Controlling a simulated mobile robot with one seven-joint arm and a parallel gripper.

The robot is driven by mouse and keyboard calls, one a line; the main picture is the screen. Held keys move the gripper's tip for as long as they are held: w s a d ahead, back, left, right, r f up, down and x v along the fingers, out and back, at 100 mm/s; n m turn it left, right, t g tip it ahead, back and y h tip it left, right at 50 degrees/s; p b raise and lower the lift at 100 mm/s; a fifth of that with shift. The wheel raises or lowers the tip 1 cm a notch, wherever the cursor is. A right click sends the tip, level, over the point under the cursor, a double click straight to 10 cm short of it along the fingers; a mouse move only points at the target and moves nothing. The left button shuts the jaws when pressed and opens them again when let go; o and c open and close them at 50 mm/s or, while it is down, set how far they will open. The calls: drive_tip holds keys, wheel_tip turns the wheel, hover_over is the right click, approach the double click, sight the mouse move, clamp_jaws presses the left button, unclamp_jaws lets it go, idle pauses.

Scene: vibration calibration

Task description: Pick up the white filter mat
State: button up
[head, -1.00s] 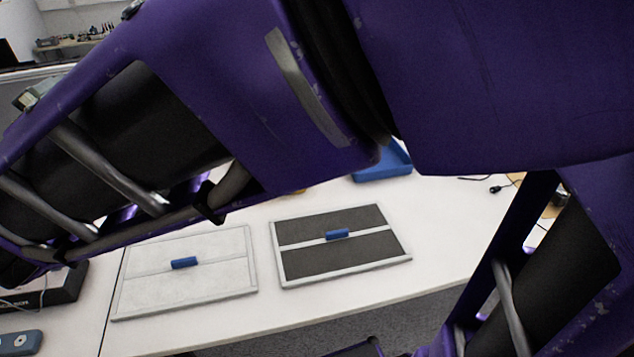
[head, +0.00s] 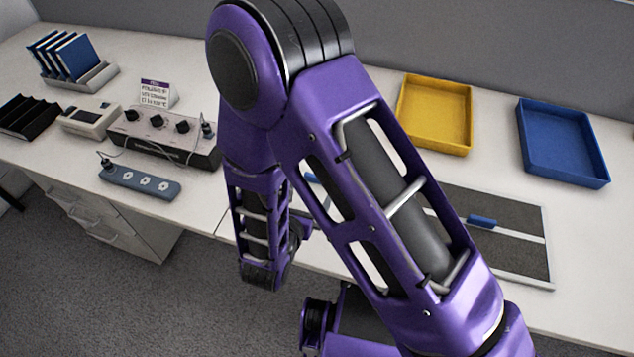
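The white filter mat is almost wholly hidden behind my arm in the head view. A small blue piece (head: 311,178) shows between my arm links, and I cannot tell for sure that it is the mat's handle. A dark filter mat with a pale frame (head: 548,245) and a blue handle (head: 482,221) lies on the table to the right, partly covered by my arm. My gripper's fingers do not show; the far end of my arm is hidden behind its nearer link.
A yellow tray (head: 471,118) and a blue tray (head: 560,177) stand at the back right of the white table (head: 590,275). At left are a control box (head: 160,145), a power strip (head: 138,183), a small device (head: 90,118), a black rack (head: 28,117) and blue folders (head: 72,55).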

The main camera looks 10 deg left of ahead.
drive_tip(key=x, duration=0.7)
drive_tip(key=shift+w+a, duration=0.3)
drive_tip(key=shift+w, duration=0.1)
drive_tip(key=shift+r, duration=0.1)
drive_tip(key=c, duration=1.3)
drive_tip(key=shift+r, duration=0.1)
